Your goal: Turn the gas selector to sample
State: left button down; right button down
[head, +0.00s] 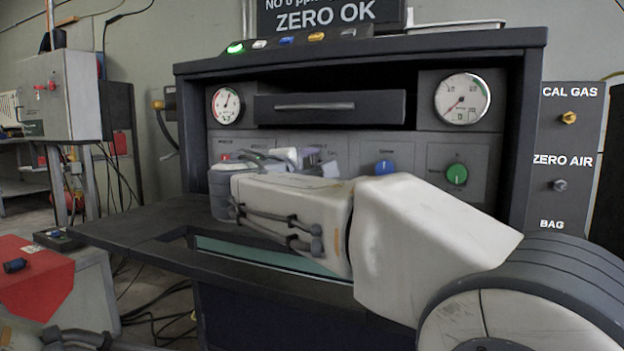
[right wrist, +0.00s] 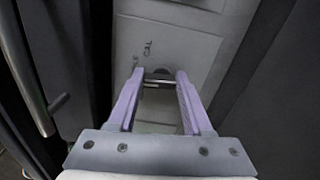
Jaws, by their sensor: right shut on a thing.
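In the right wrist view, the gas selector (right wrist: 158,83) shows as a small dark bar-shaped knob on a pale panel, with the lettering "CAL" above it. My right gripper (right wrist: 160,74) has its two lilac fingers on either side of the knob, shut on it. In the head view my right arm reaches in from the right, and the right gripper (head: 316,160) is at the console's lower panel. There the gripper and arm hide the selector, and its setting cannot be read. Part of my left arm shows at the bottom left; its gripper is out of view.
A blue knob (head: 386,167) and a green knob (head: 457,174) are right of the gripper. A drawer (head: 330,107) sits above between two gauges. A dark shelf (head: 130,228) juts out below. The display (head: 325,16) reads "ZERO OK".

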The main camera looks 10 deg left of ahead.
jog(key=shift+f+m+b, duration=0.15)
jog(key=shift+m+b, duration=0.2)
jog(key=shift+m, duration=0.15)
jog(key=shift+c, duration=1.6)
grip_release()
jog(key=p+v, duration=0.1)
jog(key=v, duration=0.8)
jog(key=shift+s+a+p, duration=0.1)
jog(key=shift+p, duration=0.3)
jog(key=shift+s+a, duration=0.1)
jog(key=shift+s, duration=0.55)
